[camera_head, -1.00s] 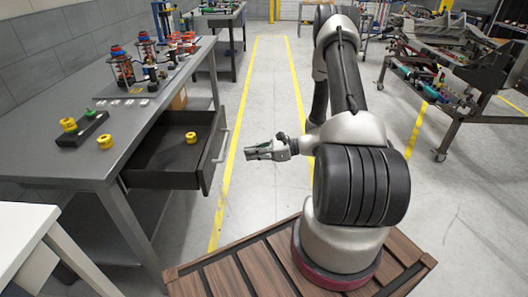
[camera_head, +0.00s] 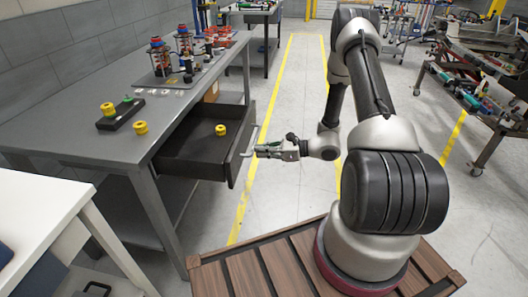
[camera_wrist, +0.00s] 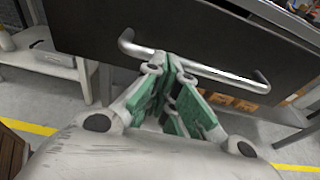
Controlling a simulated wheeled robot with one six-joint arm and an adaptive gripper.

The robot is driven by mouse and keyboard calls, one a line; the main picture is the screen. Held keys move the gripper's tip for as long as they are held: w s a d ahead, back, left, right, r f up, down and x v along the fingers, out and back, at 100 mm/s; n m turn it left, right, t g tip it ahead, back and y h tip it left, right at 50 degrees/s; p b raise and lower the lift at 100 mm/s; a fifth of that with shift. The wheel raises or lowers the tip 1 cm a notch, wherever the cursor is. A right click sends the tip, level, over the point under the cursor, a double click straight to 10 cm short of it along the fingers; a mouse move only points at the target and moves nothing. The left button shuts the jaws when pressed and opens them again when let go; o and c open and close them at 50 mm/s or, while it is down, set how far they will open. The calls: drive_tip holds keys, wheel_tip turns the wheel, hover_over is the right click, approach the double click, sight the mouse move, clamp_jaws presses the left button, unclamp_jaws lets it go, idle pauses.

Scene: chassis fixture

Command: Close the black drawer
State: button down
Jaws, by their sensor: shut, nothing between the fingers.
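The black drawer (camera_head: 190,150) is pulled out from under the grey workbench, and a yellow part (camera_head: 221,130) lies inside it. Its dark front with the silver bar handle (camera_head: 250,140) faces right, towards my arm. My gripper (camera_head: 258,151) is shut and empty beside the drawer front, near the handle. In the wrist view the green-padded fingers (camera_wrist: 170,75) are together, with their tips close to the handle (camera_wrist: 205,68) and the drawer front (camera_wrist: 130,15) behind. I cannot tell whether the fingers touch the handle.
The grey workbench (camera_head: 60,130) carries yellow parts, a black block (camera_head: 121,115) and red-and-black assemblies (camera_head: 160,57). A white table (camera_head: 35,205) stands at the front left. A metal rack (camera_head: 480,70) stands at the right. The floor aisle between is open.

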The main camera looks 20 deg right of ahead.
sight(196, 150)
drive_tip(key=r+x, duration=0.1)
drive_tip(key=x, duration=0.7)
drive_tip(key=r+x, duration=0.2)
drive_tip(key=x, duration=0.6)
drive_tip(key=a+r+x, duration=0.1)
drive_tip(key=r+x, duration=0.1)
drive_tip(key=x, duration=0.6)
drive_tip(key=shift+w+a+f, duration=0.1)
drive_tip(key=shift+w+a, duration=0.1)
drive_tip(key=shift+w, duration=0.2)
drive_tip(key=shift+w+a, duration=0.3)
drive_tip(key=shift+a, duration=0.15)
drive_tip(key=shift+w+a, duration=0.1)
